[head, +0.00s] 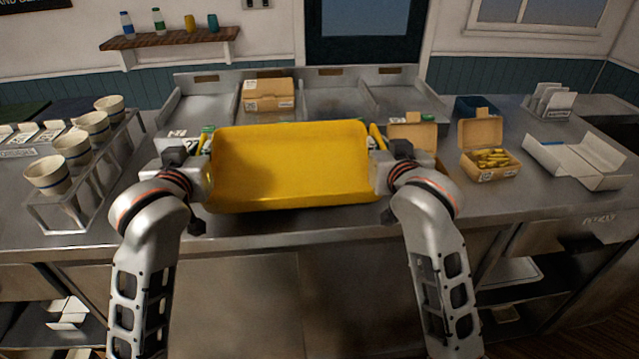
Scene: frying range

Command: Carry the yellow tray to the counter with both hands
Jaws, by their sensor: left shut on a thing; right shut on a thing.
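The yellow tray (290,165) is in the middle of the head view, held between my two arms. It looks empty, and its inside faces me. It appears in front of or over the front part of the steel counter (330,226); I cannot tell whether it touches the counter. My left gripper (203,165) is shut on the tray's left end. My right gripper (382,163) is shut on its right end. The fingertips of both grippers are mostly hidden.
Cups (47,174) stand in a metal rack at the left. A carton (268,93) sits behind the tray. Right of the tray are an open box with yellow food (489,160) and an open white box (577,158). Bare counter lies at the front right.

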